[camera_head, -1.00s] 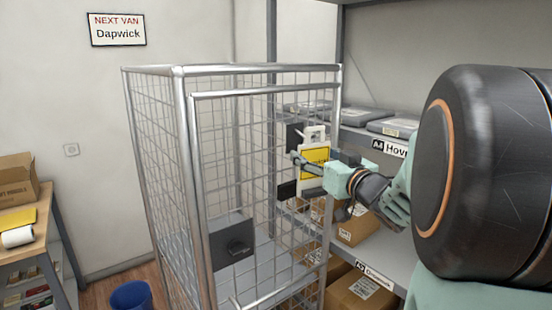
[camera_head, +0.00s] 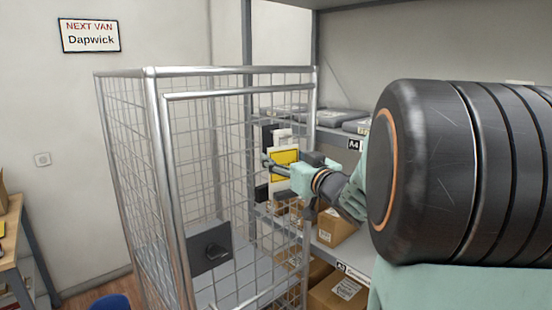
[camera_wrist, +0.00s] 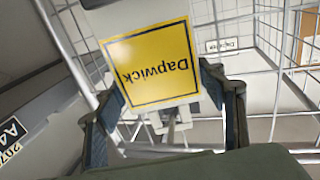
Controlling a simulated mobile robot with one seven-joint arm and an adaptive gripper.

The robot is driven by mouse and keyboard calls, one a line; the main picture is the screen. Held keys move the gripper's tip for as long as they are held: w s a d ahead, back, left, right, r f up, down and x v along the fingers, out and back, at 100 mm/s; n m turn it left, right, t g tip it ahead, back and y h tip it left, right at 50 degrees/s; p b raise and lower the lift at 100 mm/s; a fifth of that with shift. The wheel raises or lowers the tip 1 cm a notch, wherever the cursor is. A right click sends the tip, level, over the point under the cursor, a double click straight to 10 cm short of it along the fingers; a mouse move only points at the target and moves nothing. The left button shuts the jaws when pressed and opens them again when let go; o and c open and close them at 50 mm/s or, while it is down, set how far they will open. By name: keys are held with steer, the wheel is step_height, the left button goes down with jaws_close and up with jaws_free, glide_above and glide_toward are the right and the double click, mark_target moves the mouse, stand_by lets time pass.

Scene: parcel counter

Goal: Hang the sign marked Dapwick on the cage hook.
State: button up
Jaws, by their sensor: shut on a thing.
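The sign marked Dapwick is a white card with a yellow panel (camera_head: 284,157), which shows at the front right of the cage. In the wrist view the sign (camera_wrist: 158,65) appears upside down, its word readable. My gripper (camera_head: 283,168) is shut on the sign, with a finger on each side of it; the fingers also show in the wrist view (camera_wrist: 164,108). A pale slotted tab shows past the sign's edge in the wrist view, with a thin grey bar by it. I cannot tell whether that bar is the cage hook, or whether it touches the sign.
The wire cage (camera_head: 160,150) has a dark latch box (camera_head: 208,247) low on its front. Shelves with grey cases (camera_head: 342,117) and cardboard boxes (camera_head: 338,292) stand behind and to the right. A wall sign (camera_head: 90,36) reads NEXT VAN Dapwick.

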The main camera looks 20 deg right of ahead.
steer(key=shift+w+a, duration=0.1)
steer(key=shift+a, duration=0.25)
